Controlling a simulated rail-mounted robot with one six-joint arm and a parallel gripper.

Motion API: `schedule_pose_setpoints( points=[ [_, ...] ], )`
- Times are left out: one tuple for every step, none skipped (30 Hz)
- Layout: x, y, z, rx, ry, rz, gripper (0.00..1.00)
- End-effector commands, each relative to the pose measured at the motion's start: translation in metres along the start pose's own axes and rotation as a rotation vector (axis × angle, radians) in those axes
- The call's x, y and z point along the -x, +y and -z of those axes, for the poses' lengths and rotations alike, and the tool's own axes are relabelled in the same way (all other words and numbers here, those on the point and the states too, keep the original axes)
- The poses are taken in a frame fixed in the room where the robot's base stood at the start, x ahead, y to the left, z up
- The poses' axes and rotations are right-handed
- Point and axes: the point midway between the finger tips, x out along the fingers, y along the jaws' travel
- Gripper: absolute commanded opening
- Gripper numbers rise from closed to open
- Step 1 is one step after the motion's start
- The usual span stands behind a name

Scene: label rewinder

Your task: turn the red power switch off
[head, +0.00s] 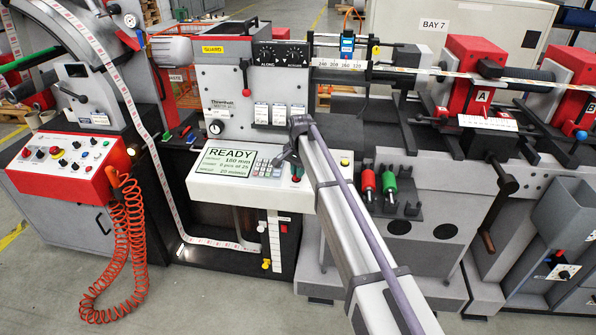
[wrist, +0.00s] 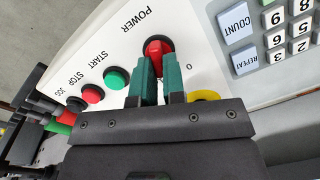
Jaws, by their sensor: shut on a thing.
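The red power switch (wrist: 155,45) is a round red knob on the white control panel (wrist: 100,50), under the word POWER in the wrist view. A "0" is printed to its right in that view. My gripper (wrist: 160,72) has its two green fingertips closed on the knob, one on each side; the fingers hide its lower part. In the head view my gripper (head: 296,170) is at the right part of the panel, right of the keypad. The panel's display (head: 229,163) reads READY, 160 mm. I cannot tell which way the knob is turned.
In the wrist view, a green START button (wrist: 116,78) and a red STOP button (wrist: 92,94) sit left of the switch. A yellow ring (wrist: 206,95) is close by the right finger. The keypad (wrist: 287,30) is at upper right. Red and green handles (head: 378,183) stand right of my arm.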

Motion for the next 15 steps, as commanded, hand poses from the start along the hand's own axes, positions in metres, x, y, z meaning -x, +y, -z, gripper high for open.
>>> schedule_pose_setpoints(
  points=[
    [0.0, -0.0002, 0.0, 0.007, 0.0, -0.001, 0.0],
    [0.0, -0.0003, 0.0, 0.013, 0.0, -0.002, 0.0],
    [0.0, -0.0004, 0.0001, 0.023, 0.0, -0.003, 0.0],
    [-0.0001, -0.0005, 0.0001, 0.031, 0.0, -0.005, 0.0],
    [-0.0001, -0.0007, 0.0001, 0.041, 0.0, -0.006, 0.0],
    [-0.0001, -0.0009, 0.0001, 0.058, 0.0, -0.009, 0.0],
    [-0.0001, -0.001, 0.0001, 0.072, 0.0, -0.011, 0.0],
    [-0.0001, -0.0012, 0.0001, 0.088, 0.0, -0.013, 0.0],
    [-0.0001, -0.0015, 0.0, 0.111, 0.0, -0.016, 0.0],
    [-0.0001, -0.0018, 0.0, 0.13, 0.0, -0.019, 0.0],
    [-0.0001, -0.002, -0.0001, 0.151, 0.0, -0.022, 0.0],
    [-0.0001, -0.0024, -0.0003, 0.18, 0.0, -0.026, 0.0],
    [-0.0001, -0.0027, -0.0004, 0.203, 0.0, -0.029, 0.0],
    [-0.0002, -0.003, -0.0005, 0.228, -0.001, -0.032, 0.0],
    [-0.0002, -0.0035, -0.0006, 0.262, -0.001, -0.037, 0.0]
  ],
)
